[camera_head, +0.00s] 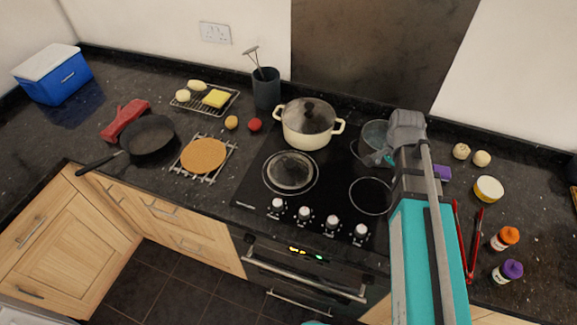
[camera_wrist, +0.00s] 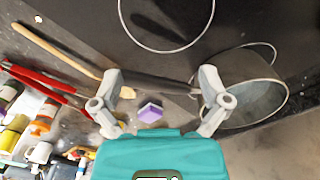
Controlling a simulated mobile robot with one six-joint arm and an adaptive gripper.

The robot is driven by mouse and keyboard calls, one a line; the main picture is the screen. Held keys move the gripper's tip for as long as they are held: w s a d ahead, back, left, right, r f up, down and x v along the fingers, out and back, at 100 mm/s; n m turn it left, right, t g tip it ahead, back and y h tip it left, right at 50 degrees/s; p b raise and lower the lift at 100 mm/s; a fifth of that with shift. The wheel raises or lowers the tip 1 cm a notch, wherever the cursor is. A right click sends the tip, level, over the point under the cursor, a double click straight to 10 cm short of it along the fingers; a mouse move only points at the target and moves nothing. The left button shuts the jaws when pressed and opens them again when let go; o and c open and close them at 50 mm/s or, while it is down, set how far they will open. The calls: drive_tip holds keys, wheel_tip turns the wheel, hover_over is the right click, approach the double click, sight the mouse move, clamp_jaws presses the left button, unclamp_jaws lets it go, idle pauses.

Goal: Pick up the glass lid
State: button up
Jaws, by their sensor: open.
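The lid does not show in the wrist view.
The saucepan (camera_head: 374,134) stands beside my gripper. A round glassy disc (camera_head: 290,172) lies on the front left hob ring. A purple sponge (camera_wrist: 150,112), red tongs (camera_head: 466,240) and bottles lie right. A utensil holder (camera_head: 266,88) stands left of the pot.

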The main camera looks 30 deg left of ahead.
drive_tip(key=a+r+m+p, duration=0.25)
drive_tip(key=a+m, duration=0.25)
drive_tip(key=a, duration=1.1)
drive_tip(key=r+m+p, duration=0.1)
drive_tip(key=r+m, duration=0.1)
drive_tip(key=m, duration=0.3)
hover_over(290, 162)
drive_tip(key=shift+s+d+f, duration=0.1)
drive_tip(key=shift+d+f, duration=0.05)
drive_tip(key=shift+f, duration=0.15)
wheel_tip(290, 162, down, 8)
drive_tip(key=b, duration=0.8)
drive_tip(key=shift+f, duration=0.15)
drive_tip(key=shift+w+f+b, duration=0.2)
drive_tip(key=shift+f+b, duration=2.4)
drive_tip(key=shift+b, duration=0.2)
